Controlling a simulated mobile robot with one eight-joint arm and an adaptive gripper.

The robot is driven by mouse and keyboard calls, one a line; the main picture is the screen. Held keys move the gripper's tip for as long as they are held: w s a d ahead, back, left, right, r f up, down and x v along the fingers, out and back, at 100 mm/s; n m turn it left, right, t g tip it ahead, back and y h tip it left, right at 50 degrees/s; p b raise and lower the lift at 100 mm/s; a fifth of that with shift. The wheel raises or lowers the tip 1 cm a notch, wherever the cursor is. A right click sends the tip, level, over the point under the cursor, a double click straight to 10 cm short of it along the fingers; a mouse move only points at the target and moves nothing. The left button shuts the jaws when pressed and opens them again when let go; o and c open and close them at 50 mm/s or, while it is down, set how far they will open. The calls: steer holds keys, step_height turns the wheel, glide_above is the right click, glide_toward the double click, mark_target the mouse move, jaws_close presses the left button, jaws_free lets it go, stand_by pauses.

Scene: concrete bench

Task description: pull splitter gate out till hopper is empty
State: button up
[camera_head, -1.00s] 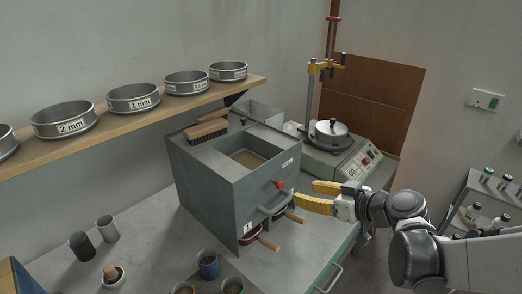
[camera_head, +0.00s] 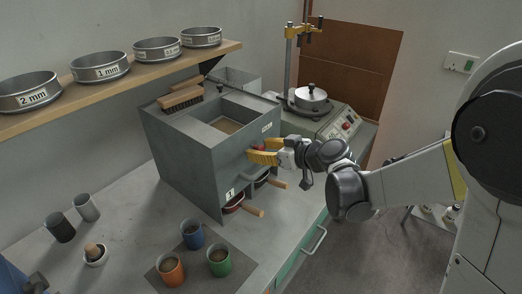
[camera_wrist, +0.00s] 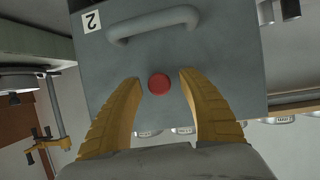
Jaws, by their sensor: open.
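The grey splitter box (camera_head: 185,160) stands on the bench with its hopper (camera_head: 226,125) open at the top; brown material shows inside. The red gate knob (camera_wrist: 159,84) sits on the front face and lies between my fingers in the wrist view. In the head view my gripper (camera_head: 258,153) is at that face and mostly covers the knob. My yellow fingers are open, one on each side of the knob, with gaps showing in the wrist view (camera_wrist: 160,92). A bar handle (camera_wrist: 153,23) is also on the face. Two pans with wooden handles (camera_head: 252,210) sit in the lower openings.
Blue (camera_head: 192,234), orange (camera_head: 171,269) and green (camera_head: 219,261) cups of material stand in front. A brush (camera_head: 181,98) lies on the splitter's top edge. A sieve shaker (camera_head: 325,117) stands behind, right. Several sieves fill the wall shelf (camera_head: 120,85).

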jaws_close()
steer(key=s+d, duration=0.3)
steer(key=shift+d, duration=0.25)
jaws_free()
steer(key=shift+d, duration=0.1)
steer(key=v, duration=1.2)
